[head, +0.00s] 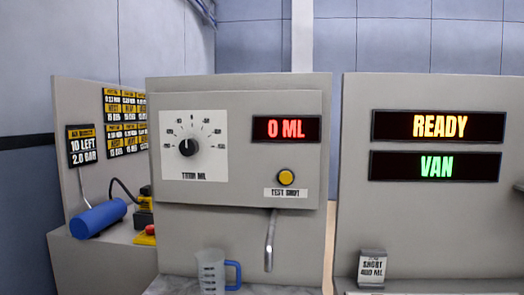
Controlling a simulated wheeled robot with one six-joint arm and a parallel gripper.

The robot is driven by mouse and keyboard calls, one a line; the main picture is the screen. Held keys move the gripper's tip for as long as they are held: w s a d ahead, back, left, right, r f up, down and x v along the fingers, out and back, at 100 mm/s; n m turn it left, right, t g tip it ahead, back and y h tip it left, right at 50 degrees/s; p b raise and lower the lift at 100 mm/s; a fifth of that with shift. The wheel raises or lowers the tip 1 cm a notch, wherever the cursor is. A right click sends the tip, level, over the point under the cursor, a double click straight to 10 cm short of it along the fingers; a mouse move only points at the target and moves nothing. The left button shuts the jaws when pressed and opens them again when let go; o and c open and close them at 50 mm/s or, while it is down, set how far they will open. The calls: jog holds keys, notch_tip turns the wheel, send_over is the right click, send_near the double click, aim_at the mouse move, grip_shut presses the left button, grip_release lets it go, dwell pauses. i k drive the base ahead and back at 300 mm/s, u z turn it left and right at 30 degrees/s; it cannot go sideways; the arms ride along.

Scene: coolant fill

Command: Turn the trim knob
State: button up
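The trim knob (187,147) is a dark round knob in the middle of a white dial plate (194,168) on the grey dispenser panel. Its pale pointer mark points up and slightly left, near the top of the dial. Numbers ring it, too small to read surely, with a label below that looks like "TRIM ML". My gripper is not in view, and nothing touches the knob.
Right of the dial are a red "0 ML" display (286,129) and a yellow test-shot button (286,177). A spout (270,240) hangs below. A measuring jug (211,272) with a blue handle stands lower left. A right-hand panel shows "READY" (439,126) and "VAN" (437,166). A blue cylinder (98,219) lies left.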

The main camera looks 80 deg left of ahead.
aim_at(189, 146)
jog(key=u, duration=2.65)
